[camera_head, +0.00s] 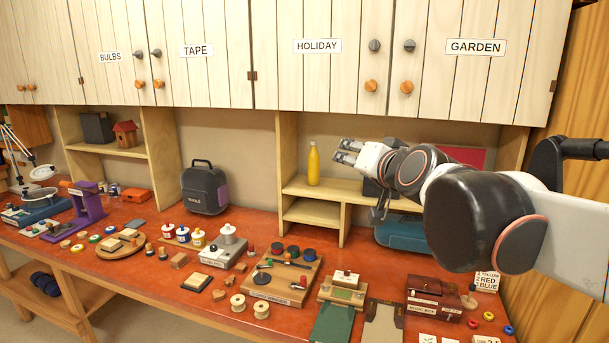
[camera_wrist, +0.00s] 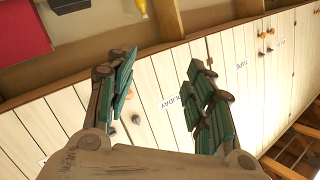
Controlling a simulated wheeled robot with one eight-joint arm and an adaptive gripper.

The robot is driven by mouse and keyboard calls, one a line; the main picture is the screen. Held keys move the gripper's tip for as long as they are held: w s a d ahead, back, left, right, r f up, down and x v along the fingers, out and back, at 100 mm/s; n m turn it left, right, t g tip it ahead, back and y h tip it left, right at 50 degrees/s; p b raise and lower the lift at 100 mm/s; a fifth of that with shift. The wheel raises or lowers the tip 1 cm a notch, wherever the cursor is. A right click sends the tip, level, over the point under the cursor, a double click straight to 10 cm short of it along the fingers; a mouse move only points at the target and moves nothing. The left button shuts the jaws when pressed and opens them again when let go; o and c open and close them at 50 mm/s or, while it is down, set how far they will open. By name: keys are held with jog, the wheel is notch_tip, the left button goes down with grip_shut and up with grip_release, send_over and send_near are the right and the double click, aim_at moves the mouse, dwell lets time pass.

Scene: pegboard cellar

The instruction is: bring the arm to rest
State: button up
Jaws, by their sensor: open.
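My arm reaches in from the right in the head view, raised above the workbench. My gripper (camera_head: 346,151) is at its left end, in front of the right-hand shelf unit and right of a yellow bottle (camera_head: 313,164). In the wrist view my gripper (camera_wrist: 162,95) has its two green-padded fingers spread wide apart with nothing between them. It is open and empty. The cupboard doors show tilted behind the fingers, and part of the yellow bottle (camera_wrist: 141,8) is at the top edge. My arm hides part of the shelf and the bench's right end.
The red workbench (camera_head: 120,283) is crowded with spools, boxes and small boards. A black tool case (camera_head: 205,188) stands at the back. Wall cupboards (camera_head: 220,60) hang above. A blue case (camera_head: 398,232) sits beneath my arm. A red panel (camera_head: 465,156) is behind it.

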jog(key=s+d+f+n+g+h+b, duration=0.1)
jog(key=s+d+f+g+b, duration=0.2)
jog(key=s+f, duration=1)
jog(key=s+d+f+n+g+h+b, duration=0.2)
jog(key=s+d+f+g+b, duration=0.2)
jog(key=s+f, duration=0.8)
notch_tip(320, 180, down, 9)
jog(key=shift+s+d+r+g+h, duration=0.1)
jog(key=shift+s+d+g+h, duration=0.25)
jog(key=shift+d+g, duration=0.55)
jog(key=shift+o, duration=0.6)
jog(key=shift+d+t, duration=0.1)
jog(key=shift+t, duration=0.2)
